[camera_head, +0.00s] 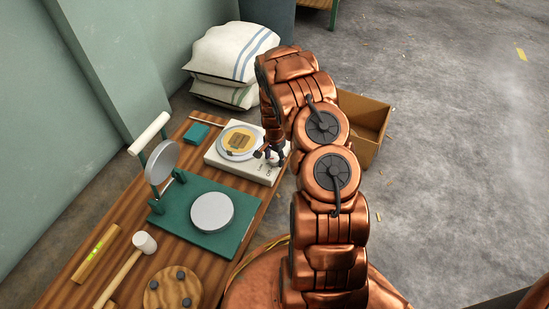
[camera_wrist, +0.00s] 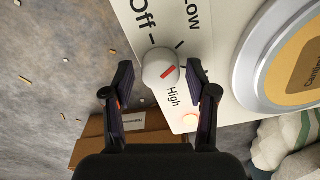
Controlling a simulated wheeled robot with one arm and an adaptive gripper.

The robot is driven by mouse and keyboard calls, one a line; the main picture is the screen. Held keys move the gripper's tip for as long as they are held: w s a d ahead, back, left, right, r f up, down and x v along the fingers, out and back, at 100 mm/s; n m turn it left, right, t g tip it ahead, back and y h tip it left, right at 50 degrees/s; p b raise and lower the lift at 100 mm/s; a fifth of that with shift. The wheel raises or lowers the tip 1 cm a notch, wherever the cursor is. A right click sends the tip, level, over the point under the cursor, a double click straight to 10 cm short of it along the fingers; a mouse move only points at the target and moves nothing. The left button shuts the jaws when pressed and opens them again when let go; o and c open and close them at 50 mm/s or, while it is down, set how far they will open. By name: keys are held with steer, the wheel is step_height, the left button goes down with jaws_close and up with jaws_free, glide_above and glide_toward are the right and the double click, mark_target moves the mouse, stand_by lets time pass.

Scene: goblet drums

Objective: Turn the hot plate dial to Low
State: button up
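The cream hot plate (camera_head: 262,171) stands at the far end of the wooden bench; a round metal plate with a yellow-labelled item tops it. In the wrist view the hot plate (camera_wrist: 222,75) fills the upper right. Labels Off, Low and High surround the dial, and a reddish light glows below High. My gripper (camera_wrist: 160,72) is open, with one finger on each side of the dial and gaps visible. In the head view my gripper (camera_head: 272,153) is at the hot plate's right side.
Sacks (camera_head: 232,52) lie beyond the bench. A cardboard box (camera_head: 366,117) sits on the floor behind my arm. Open floor lies right.

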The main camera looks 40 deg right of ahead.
mark_target(275, 158)
steer(key=shift+o, duration=0.2)
steer(key=shift+r, duration=0.1)
steer(key=shift+w+r, duration=0.1)
steer(key=shift+r, duration=0.75)
step_height(275, 158, up, 10)
stand_by(0.4)
